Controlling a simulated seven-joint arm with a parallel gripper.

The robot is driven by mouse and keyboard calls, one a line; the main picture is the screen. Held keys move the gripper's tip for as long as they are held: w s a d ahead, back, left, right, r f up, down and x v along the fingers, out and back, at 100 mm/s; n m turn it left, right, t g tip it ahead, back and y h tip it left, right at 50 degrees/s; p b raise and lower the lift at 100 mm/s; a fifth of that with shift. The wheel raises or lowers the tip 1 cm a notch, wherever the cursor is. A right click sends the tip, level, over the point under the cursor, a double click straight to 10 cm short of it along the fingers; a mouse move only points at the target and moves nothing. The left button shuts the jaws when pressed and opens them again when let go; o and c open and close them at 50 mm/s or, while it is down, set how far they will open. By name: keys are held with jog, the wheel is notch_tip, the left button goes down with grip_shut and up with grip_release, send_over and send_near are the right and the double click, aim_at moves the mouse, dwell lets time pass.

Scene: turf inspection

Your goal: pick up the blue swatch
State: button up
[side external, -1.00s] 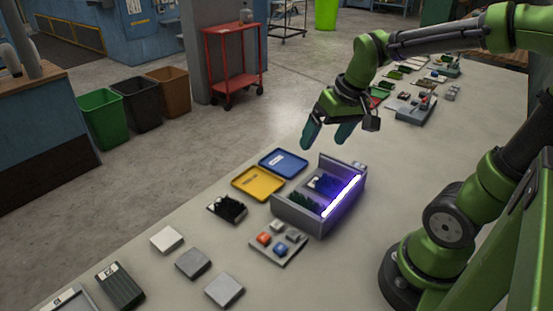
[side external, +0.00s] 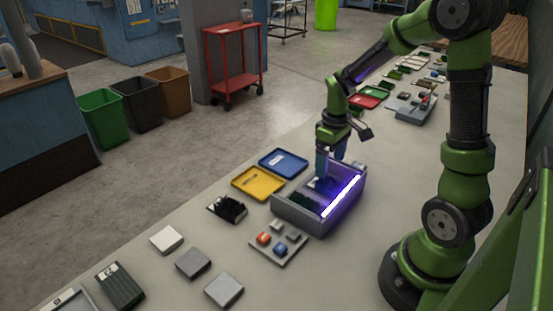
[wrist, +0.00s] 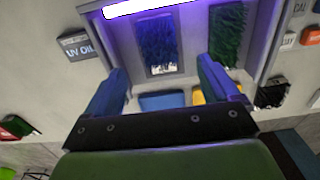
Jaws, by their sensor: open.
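The blue swatch (wrist: 157,42) is a patch of blue turf-like bristles in the wrist view, in one bay of a grey box (wrist: 188,15) under a bright violet light bar. In the side view the box (side external: 300,221) stands on the table, and my gripper partly hides the blue swatch. A dark green swatch (wrist: 227,36) lies in the other bay; it also shows in the side view (side external: 304,203). My gripper (wrist: 163,66) is open and empty, pointing down. In the side view my gripper (side external: 331,166) is over the far bay. Contact with the swatch cannot be told.
A yellow tray (side external: 258,184) and a blue tray (side external: 284,163) lie left of the box. A dark swatch (side external: 227,209) and a board of coloured buttons (side external: 279,248) are in front. A "UV" label block (wrist: 77,46) is beside the box. The box walls stand close around the swatches.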

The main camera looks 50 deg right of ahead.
aim_at(326, 180)
jog(key=f, duration=0.7)
jog(key=shift+w+f, duration=0.15)
jog(key=shift+w, duration=0.1)
jog(key=shift+c, duration=0.3)
jog(key=c, duration=1.1)
jog(key=shift+c, duration=0.2)
